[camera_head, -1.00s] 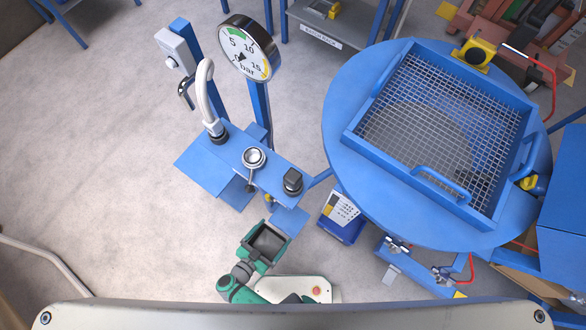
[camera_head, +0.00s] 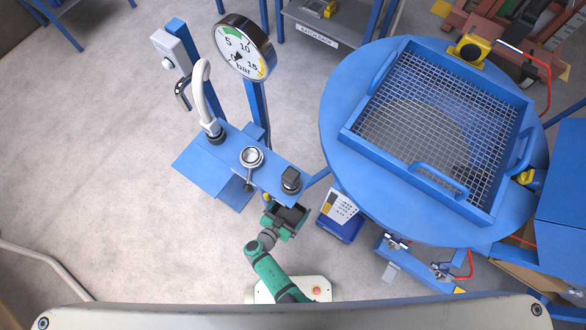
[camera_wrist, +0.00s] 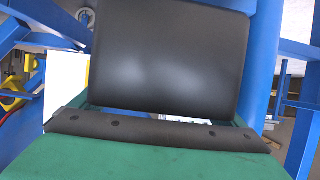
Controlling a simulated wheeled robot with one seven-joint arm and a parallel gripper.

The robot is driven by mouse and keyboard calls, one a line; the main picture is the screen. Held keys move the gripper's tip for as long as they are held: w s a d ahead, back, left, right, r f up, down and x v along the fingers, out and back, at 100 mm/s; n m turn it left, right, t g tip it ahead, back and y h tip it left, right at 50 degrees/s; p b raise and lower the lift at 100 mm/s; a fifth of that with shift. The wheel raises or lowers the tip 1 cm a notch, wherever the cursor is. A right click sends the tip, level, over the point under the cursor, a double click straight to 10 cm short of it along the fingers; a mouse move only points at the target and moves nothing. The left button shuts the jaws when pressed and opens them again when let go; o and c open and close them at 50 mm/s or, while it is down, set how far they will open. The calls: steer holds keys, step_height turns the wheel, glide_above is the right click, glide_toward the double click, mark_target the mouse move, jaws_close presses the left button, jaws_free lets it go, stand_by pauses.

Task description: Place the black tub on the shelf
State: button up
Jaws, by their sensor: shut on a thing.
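The black tub (camera_head: 290,216) shows as a dark, open-topped box at the end of my green arm in the head view. My gripper (camera_head: 285,222) is shut on it, close to the front end of the blue stand (camera_head: 268,181). In the wrist view the tub's dark wall (camera_wrist: 170,60) fills the upper middle, above the green jaw and its dark pad (camera_wrist: 155,132). I cannot tell whether the tub touches a surface below. A grey shelf of the rack labelled "BATCH RACK" (camera_head: 318,40) stands at the back.
A pressure gauge (camera_head: 242,46), a curved white pipe (camera_head: 205,95) and a dark knob (camera_head: 290,180) rise from the stand. A blue-based box (camera_head: 340,213) is right of the tub. The round blue table with a mesh sieve (camera_head: 430,130) lies further right. Left floor is clear.

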steer(key=shift+f, duration=0.9)
steer(key=o, duration=0.9)
steer(key=v, duration=1.2)
steer(key=shift+s+a+f, duration=0.1)
